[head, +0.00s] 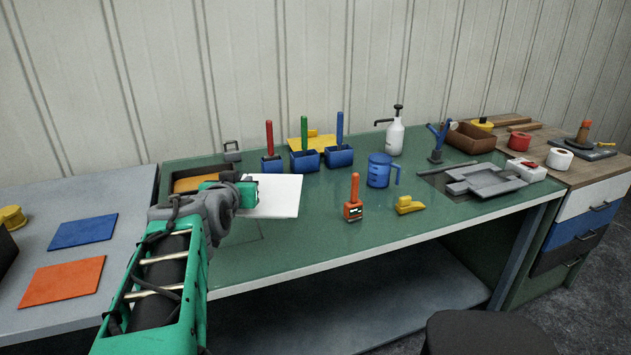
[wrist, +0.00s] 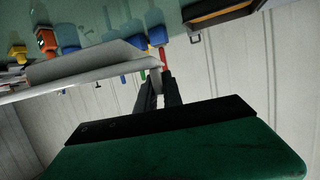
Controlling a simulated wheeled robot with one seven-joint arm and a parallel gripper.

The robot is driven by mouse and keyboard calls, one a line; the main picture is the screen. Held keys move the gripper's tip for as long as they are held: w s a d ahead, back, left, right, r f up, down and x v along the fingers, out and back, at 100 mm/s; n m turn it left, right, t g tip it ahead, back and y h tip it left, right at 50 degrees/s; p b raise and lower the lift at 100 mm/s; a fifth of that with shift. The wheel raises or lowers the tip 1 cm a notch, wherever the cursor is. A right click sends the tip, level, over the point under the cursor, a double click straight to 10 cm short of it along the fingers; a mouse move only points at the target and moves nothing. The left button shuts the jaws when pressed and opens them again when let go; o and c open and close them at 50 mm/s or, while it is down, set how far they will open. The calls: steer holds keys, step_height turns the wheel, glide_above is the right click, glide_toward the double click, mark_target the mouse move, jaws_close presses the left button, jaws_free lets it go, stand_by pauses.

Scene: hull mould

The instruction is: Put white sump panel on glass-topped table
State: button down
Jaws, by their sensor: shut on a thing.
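The white sump panel (head: 279,195) is a thin, flat white sheet. My gripper (head: 246,192) is shut on its left edge. In the wrist view the gripper's dark fingers (wrist: 160,92) pinch the edge of the panel (wrist: 85,66), which extends to the left. The panel is roughly level over the left part of the green, glossy table (head: 330,243), which looks like the glass-topped one. It appears to be above the surface, but the exact gap is hard to tell. My arm hides part of the table's left front.
Blue bins (head: 306,160) with coloured handles stand behind the panel. A grey table (head: 60,228) with blue (head: 83,231) and orange (head: 63,281) panels is at left.

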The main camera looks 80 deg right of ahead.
steer(key=w+d+f, duration=0.1)
steer(key=w+f, duration=0.2)
steer(key=w, duration=0.1)
steer(key=w+d+f, duration=0.1)
steer(key=w+f, duration=0.2)
steer(key=w, duration=0.1)
steer(key=w+d+f, duration=0.1)
steer(key=w+f, duration=0.2)
steer(key=w, duration=0.1)
steer(key=shift+w+d, duration=0.35)
steer(key=shift+d, duration=0.05)
steer(key=shift+w+f, duration=0.25)
steer(key=shift+f, duration=0.1)
steer(key=shift+w+d+f+b, duration=0.1)
steer(key=shift+f+b, duration=0.3)
steer(key=shift+f, duration=1.5)
steer(key=c, duration=1.5)
jaws_free()
steer(key=shift+r, duration=0.1)
steer(key=shift+r+p, duration=0.3)
steer(key=shift+p, duration=0.15)
steer(key=v, duration=1.2)
steer(key=shift+f+b, duration=0.15)
steer(key=shift+b, duration=0.15)
